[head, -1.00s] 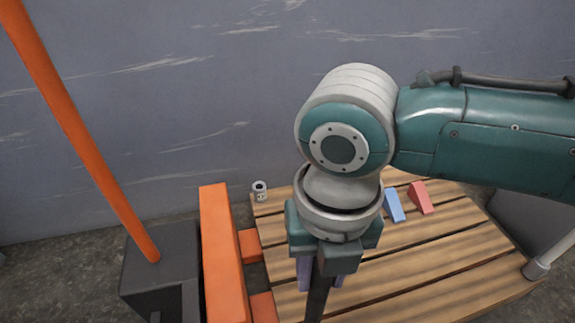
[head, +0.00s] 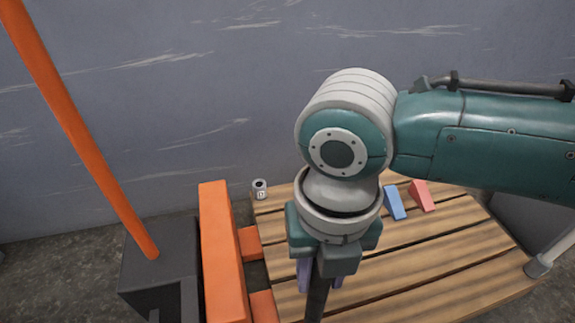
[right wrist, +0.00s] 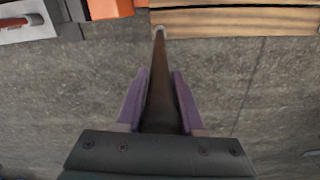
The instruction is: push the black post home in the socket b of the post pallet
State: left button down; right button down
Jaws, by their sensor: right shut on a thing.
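The black post (head: 318,298) points down from my right gripper (head: 321,281), whose purple fingers are shut on it. In the head view its lower end is cut off by the bottom edge. In the right wrist view the post (right wrist: 160,75) runs away between the fingers. Its far end meets a small pale spot at the edge of the wooden pallet (head: 420,275); I cannot tell how deep it sits in a socket. A small white socket (head: 260,190) with an unclear letter stands at the pallet's far left corner. My left gripper is not in view.
Orange forks (head: 222,255) stand close along the pallet's left side, with a dark block (head: 160,270) and a leaning orange pole (head: 80,130). A blue wedge (head: 395,203) and a red wedge (head: 422,196) lie on the pallet. A pale post (head: 555,252) stands at the right.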

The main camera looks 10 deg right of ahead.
jog(key=shift+f, duration=0.15)
jog(key=shift+c, duration=2.2)
grip_release()
notch_tip(320, 180, up, 9)
jog(key=p, duration=0.4)
jog(key=shift+f+p, duration=0.1)
jog(key=shift+p, duration=0.25)
jog(key=shift+r, duration=0.65)
